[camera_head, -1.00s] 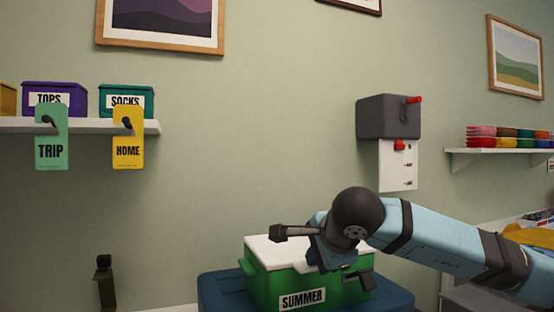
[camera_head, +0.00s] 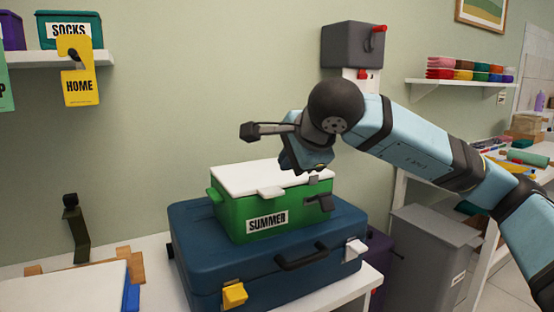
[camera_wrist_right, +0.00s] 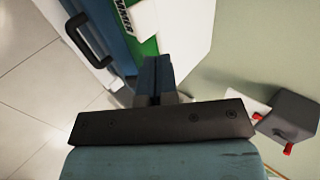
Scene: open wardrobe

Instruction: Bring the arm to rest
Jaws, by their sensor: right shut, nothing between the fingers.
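My right arm comes in from the right in the head view. Its right gripper (camera_head: 310,162) is over the back right part of a green box labelled SUMMER (camera_head: 232,214) with a white lid (camera_head: 245,179). In the right wrist view the fingers of the right gripper (camera_wrist_right: 156,64) are together with nothing between them. The head view does not clearly show whether they touch the lid. The box sits on a closed blue suitcase (camera_head: 205,252). My left gripper is not in view.
A white table (camera_head: 345,290) carries the suitcase. A grey bin (camera_head: 425,250) stands to its right. A grey wall box (camera_head: 350,45) with a red lever is behind my arm. A dark green stand (camera_head: 76,230) is at the left. Shelves (camera_head: 470,88) hang on the wall.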

